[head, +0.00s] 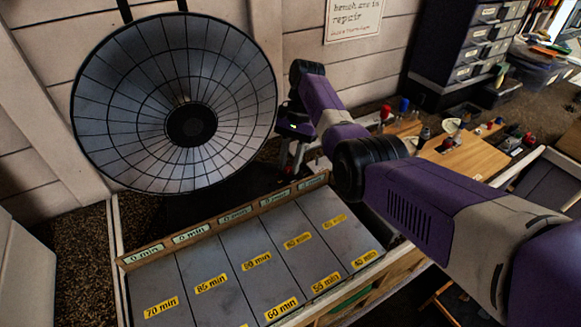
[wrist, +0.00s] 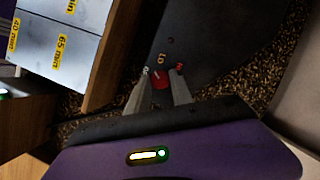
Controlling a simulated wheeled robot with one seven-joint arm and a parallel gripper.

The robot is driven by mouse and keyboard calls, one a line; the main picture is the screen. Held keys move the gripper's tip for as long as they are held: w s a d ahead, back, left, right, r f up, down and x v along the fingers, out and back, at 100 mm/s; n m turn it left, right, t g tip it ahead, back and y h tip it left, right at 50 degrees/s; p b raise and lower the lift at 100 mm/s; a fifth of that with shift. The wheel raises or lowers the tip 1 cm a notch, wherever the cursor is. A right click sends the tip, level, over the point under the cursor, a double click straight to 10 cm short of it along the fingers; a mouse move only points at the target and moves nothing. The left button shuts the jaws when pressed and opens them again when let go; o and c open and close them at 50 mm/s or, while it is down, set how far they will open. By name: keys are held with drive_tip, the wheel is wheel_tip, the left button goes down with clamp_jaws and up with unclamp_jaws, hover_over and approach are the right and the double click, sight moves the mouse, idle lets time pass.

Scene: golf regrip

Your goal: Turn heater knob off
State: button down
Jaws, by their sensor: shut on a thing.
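The heater (head: 150,90) is a large round dish with a wire grille and dark centre, standing at the back left in the head view. In the wrist view, its small red knob (wrist: 160,83) sits on a dark grey panel (wrist: 215,35), below a yellow "LO" mark (wrist: 162,58). My gripper (wrist: 163,72) has one finger on each side of the knob and is shut on it. In the head view my arm reaches to the right of the dish; the knob is hidden there and the fingertips are hard to make out.
A tray with grey lanes and yellow minute labels (head: 225,285) lies in front of the dish. Its wooden edge (wrist: 112,60) runs left of my fingers in the wrist view. A wooden board (head: 465,155) and drawer cabinets (head: 480,40) stand to the right.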

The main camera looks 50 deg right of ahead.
drive_tip(key=n+b, duration=0.1)
drive_tip(key=n+g+b, duration=0.1)
drive_tip(key=n, duration=0.1)
drive_tip(key=shift+w+f+n+h+b, duration=0.1)
drive_tip(key=shift+w+n+h+b, duration=0.1)
drive_tip(key=shift+n+h+b, duration=0.15)
drive_tip(key=shift+w+a+n+g+h+b, duration=0.15)
drive_tip(key=shift+n+g+h+b, duration=0.35)
drive_tip(key=shift+n+b, duration=0.75)
drive_tip(key=shift+n+p, duration=0.3)
drive_tip(key=shift+n, duration=0.1)
drive_tip(key=c, duration=1.1)
unclamp_jaws()
drive_tip(key=shift+c, duration=0.2)
